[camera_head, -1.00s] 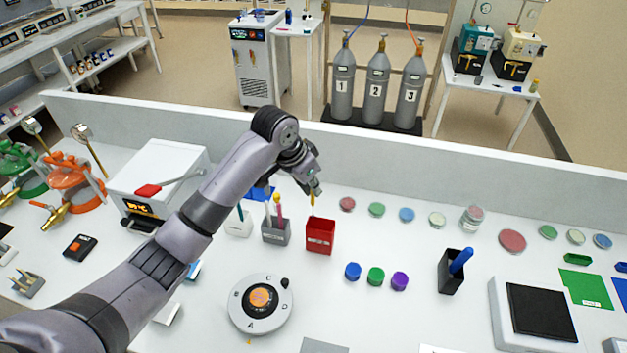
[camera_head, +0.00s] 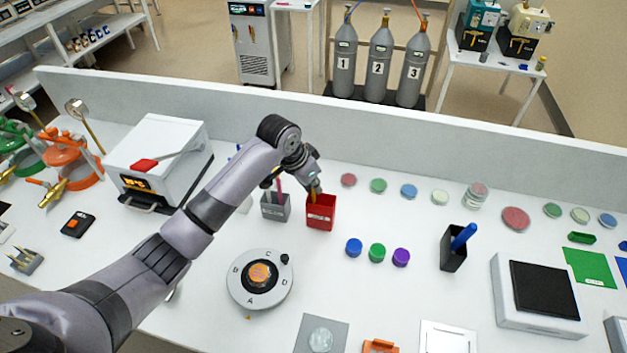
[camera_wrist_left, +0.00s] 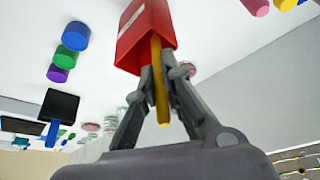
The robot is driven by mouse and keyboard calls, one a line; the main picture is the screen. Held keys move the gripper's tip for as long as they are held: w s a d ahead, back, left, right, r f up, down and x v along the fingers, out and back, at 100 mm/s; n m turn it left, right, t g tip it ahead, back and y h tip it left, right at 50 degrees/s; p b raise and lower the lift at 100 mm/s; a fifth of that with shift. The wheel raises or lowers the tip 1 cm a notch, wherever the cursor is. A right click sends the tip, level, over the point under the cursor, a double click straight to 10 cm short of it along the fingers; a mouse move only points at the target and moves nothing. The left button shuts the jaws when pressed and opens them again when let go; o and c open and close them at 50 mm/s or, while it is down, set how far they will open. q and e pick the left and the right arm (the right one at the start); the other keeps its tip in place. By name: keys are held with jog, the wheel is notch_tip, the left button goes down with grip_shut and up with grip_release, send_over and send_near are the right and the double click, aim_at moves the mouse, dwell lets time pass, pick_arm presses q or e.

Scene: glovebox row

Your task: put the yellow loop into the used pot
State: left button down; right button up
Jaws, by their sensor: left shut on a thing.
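My left gripper (camera_head: 313,190) is above the red pot (camera_head: 320,213) on the white bench. In the left wrist view the gripper (camera_wrist_left: 155,82) is shut on the yellow loop (camera_wrist_left: 160,90), a thin yellow stick. The loop's far end goes into the mouth of the red pot (camera_wrist_left: 146,28), and its lower part is hidden inside. The red pot has a small white label that I cannot read. My right gripper is in neither view.
A grey pot (camera_head: 276,208) with a pink stick stands just left of the red pot. A round dial device (camera_head: 260,279) is in front. Blue, green and purple caps (camera_head: 377,252) lie to the right. A white oven (camera_head: 158,160) stands at the left.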

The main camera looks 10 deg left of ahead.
pick_arm(q)
jog(key=shift+f, duration=0.2)
dwell(0.4)
jog(key=shift+f, duration=0.4)
dwell(0.4)
jog(key=c, duration=1.7)
grip_release()
jog(key=shift+o, duration=0.2)
jog(key=shift+r+p, duration=1.15)
jog(key=shift+r, duration=3.35)
